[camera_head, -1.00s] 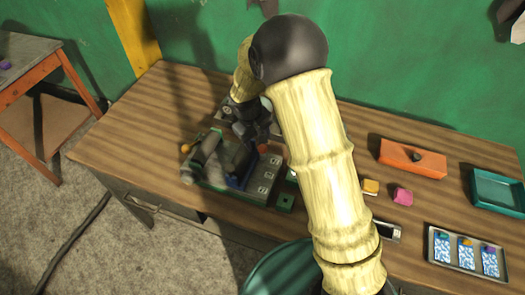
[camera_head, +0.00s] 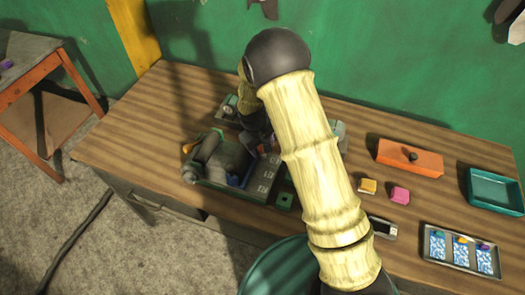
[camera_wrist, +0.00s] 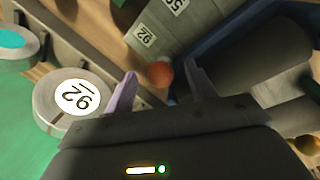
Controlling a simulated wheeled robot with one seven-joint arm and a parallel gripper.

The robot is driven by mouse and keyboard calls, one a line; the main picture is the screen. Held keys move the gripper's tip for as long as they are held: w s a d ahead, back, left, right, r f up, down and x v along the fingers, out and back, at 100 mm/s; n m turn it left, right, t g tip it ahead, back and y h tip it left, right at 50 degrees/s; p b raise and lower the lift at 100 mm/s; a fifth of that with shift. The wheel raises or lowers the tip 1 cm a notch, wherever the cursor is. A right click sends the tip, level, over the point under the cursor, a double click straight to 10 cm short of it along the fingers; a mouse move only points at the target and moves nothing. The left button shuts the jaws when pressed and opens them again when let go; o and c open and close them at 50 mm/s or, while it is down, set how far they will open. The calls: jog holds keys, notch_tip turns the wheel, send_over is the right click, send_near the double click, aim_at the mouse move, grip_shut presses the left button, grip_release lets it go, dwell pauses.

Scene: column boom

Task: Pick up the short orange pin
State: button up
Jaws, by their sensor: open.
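An orange-red round pin top (camera_wrist: 160,74) shows in the wrist view, just beyond and between the tips of my gripper (camera_wrist: 160,88). The two pale purple fingers stand apart with nothing held between them. The pin's length below its top is hidden from this angle. In the head view my arm hides most of the gripper and the pin cannot be made out clearly. The gripper is over the grey and green fixture (camera_head: 262,180) on the bench.
On the wooden bench (camera_head: 130,125) are an orange box (camera_head: 410,157), a teal tray (camera_head: 495,188), a pink block (camera_head: 400,195) and a metal card tray (camera_head: 428,247).

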jog(key=c, duration=1)
jog(key=shift+c, duration=0.2)
notch_tip(320, 180, up, 10)
jog(key=b, duration=0.2)
jog(key=shift+b, duration=0.35)
